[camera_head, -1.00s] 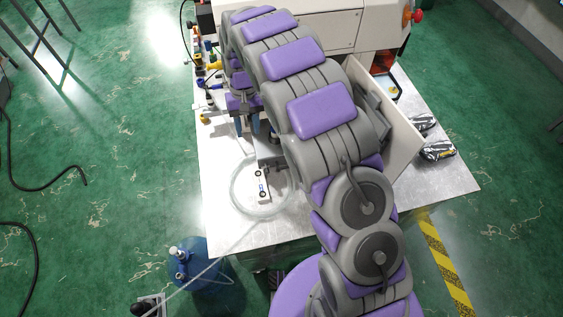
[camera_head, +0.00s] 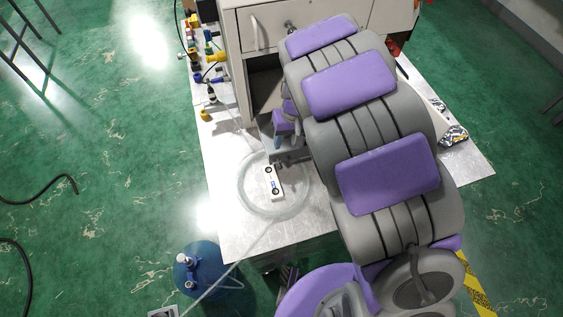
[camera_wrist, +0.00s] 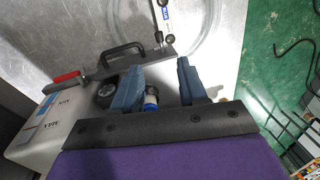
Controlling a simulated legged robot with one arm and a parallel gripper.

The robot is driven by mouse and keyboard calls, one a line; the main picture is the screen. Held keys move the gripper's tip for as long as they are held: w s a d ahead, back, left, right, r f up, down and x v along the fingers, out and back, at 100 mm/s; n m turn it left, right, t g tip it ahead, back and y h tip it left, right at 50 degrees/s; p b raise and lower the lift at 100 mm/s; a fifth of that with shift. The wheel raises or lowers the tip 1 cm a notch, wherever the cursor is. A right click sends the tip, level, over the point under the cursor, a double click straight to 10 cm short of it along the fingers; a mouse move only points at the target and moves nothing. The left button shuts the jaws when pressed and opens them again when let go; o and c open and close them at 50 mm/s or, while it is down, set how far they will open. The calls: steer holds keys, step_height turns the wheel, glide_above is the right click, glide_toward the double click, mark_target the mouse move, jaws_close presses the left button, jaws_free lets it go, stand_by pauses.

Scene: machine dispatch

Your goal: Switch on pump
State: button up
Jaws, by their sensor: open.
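I cannot tell for certain which thing is the pump. A small white device (camera_head: 273,183) with two dark round parts and a blue label lies on the metal table inside a coil of clear tube (camera_head: 244,190); it also shows at the top of the wrist view (camera_wrist: 167,22). My gripper (camera_wrist: 160,78) is open in the wrist view, its blue fingers apart. A blue and white cylindrical part (camera_wrist: 151,98) shows between or behind them; contact is unclear. In the head view my arm hides most of the gripper.
A white machine body (camera_wrist: 52,120) with a black handle (camera_wrist: 122,55) and red grip (camera_wrist: 64,79) is close to my gripper. A large cabinet (camera_head: 252,28) stands behind. A blue canister (camera_head: 205,272) is on the floor. The table's (camera_head: 235,240) front left is clear.

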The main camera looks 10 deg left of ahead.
mark_target(280, 165)
steer(key=f, duration=0.3)
steer(key=f+b, duration=0.1)
steer(key=f, duration=0.3)
steer(key=s+a+f, duration=0.1)
steer(key=f, duration=0.2)
steer(key=shift+a+f+b, duration=0.1)
steer(key=shift+f+b, duration=0.2)
steer(key=shift+f, duration=0.1)
steer(key=shift+a+f, duration=0.2)
steer(key=shift+f, duration=0.35)
jaws_close()
